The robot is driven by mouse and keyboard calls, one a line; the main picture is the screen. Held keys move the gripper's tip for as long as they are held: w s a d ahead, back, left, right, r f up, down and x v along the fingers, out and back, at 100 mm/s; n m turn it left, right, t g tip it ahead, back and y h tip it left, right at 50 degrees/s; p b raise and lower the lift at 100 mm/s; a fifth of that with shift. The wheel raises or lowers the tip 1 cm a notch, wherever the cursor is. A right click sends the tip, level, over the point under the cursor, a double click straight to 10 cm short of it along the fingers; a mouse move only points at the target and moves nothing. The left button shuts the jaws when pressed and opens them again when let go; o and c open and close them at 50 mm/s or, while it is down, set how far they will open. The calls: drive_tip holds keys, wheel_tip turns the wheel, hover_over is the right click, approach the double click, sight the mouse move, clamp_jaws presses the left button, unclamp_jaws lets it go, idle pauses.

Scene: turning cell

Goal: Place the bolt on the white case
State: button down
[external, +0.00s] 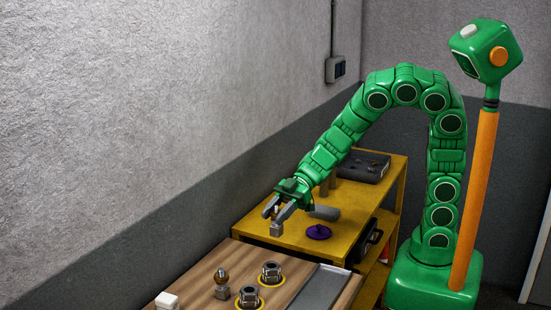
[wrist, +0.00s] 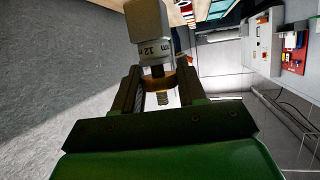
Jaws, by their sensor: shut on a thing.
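My gripper (external: 274,212) is shut on the bolt and holds it up over the near end of the yellow table. The bolt has a grey square head (external: 276,230) that hangs below the fingers. In the wrist view the bolt (wrist: 147,22) shows a pale square head, a collar marked "12 mm" and a threaded end between the fingers (wrist: 158,85).
The wooden top (external: 205,275) holds large nuts in yellow rings (external: 271,273), a brown ball on a grey block (external: 222,282) and a grey tray (external: 318,290). The yellow table (external: 352,222) carries a purple knob (external: 318,232), grey cylinders and a dark case (external: 363,166). A wall runs along the left.

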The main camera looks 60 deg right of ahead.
drive_tip(key=w+a+m+t+h, duration=0.2)
drive_tip(key=w+a+m+t, duration=0.1)
drive_tip(key=w, duration=0.5)
drive_tip(key=w+a+m+t+h, duration=0.2)
drive_tip(key=w+a+m+t, duration=0.15)
drive_tip(key=w, duration=0.45)
drive_tip(key=shift+w+a+r+m+t+h, duration=1.45)
drive_tip(key=shift+a+r+m+h, duration=0.5)
drive_tip(key=shift+a, duration=0.45)
drive_tip(key=s+a+r+m+t+h, duration=0.1)
drive_tip(key=s+a+r+m+h, duration=0.2)
drive_tip(key=s+a+m+h, duration=0.65)
drive_tip(key=n+y, duration=0.1)
drive_tip(key=n, duration=0.1)
hover_over(166, 297)
drive_tip(key=shift+f, duration=6.35)
